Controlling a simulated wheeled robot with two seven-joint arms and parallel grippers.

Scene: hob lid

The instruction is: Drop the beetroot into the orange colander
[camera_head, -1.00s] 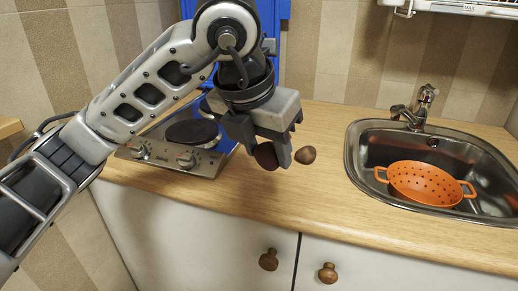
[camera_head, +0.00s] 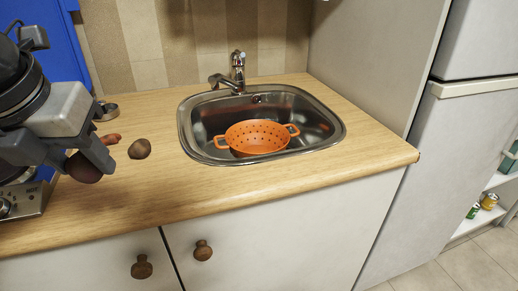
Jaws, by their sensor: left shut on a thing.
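The orange colander (camera_head: 257,137), with two loop handles, sits upright in the steel sink (camera_head: 330,133) at the centre of the head view. My left gripper (camera_head: 82,160) is at the left edge, above the counter's left part and well left of the sink. It is shut on a dark reddish-brown round thing, which looks like the beetroot (camera_head: 84,169); the fingers partly hide it. My right gripper is not in view.
A brown roundish object (camera_head: 139,148) appears on the wooden counter (camera_head: 185,187) beside my left fingertips. A small reddish thing (camera_head: 111,139) and a metal ring-like item (camera_head: 108,110) lie behind. The tap (camera_head: 237,72) rises behind the colander. The hob (camera_head: 25,200) is at far left.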

